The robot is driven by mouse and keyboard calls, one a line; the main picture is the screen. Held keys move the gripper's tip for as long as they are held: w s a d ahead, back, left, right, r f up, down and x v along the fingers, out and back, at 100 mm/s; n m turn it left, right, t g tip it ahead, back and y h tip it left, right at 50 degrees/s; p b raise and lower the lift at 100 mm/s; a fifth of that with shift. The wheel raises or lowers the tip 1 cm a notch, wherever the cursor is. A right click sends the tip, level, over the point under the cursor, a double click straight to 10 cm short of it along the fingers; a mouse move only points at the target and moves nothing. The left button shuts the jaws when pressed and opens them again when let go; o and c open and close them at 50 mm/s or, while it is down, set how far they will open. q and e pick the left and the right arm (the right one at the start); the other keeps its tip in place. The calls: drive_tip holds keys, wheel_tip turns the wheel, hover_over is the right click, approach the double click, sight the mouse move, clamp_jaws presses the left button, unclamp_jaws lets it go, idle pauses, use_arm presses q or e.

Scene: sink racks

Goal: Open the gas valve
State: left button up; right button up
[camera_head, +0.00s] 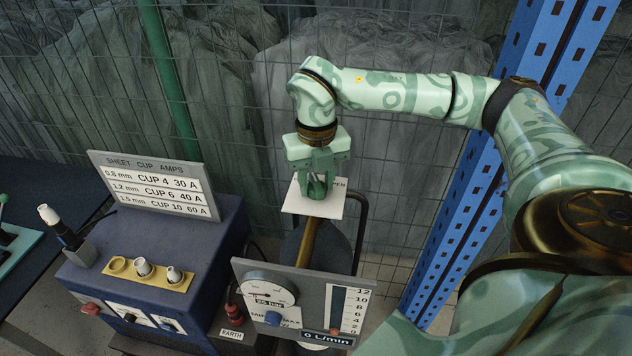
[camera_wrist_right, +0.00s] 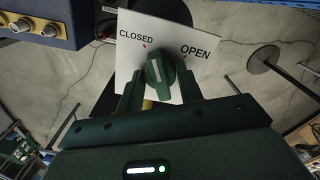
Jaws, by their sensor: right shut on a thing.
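The gas valve is a dark green knob (camera_wrist_right: 158,76) with a white pointer line, set in front of a white plate (camera_wrist_right: 205,30) marked CLOSED and OPEN. The line points roughly upward in the wrist view, between the two words and nearer CLOSED. My right gripper (camera_wrist_right: 160,88) has one finger on each side of the knob and is shut on it. In the head view my right gripper (camera_head: 316,178) reaches down to the plate (camera_head: 326,207) and hides much of the knob. My left gripper is not in view.
A gauge panel (camera_head: 318,292) stands in front of the valve, reading 0 L/min, with a dial (camera_head: 266,291). A blue welding box (camera_head: 200,265) with a cup-amps sign (camera_head: 150,186) stands left. A wire fence is behind; a blue rack post (camera_head: 455,240) is right.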

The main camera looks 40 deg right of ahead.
sight(316, 182)
drive_tip(key=m, duration=0.4)
drive_tip(key=shift+f+b, duration=0.1)
drive_tip(key=shift+b, duration=0.25)
drive_tip(key=m, duration=0.2)
drive_tip(key=shift+m, duration=0.4)
drive_tip(key=o, duration=0.7)
drive_tip(key=shift+r, duration=0.2)
wheel_tip(316, 182, up, 5)
drive_tip(key=p, duration=0.4)
drive_tip(key=shift+f, duration=0.15)
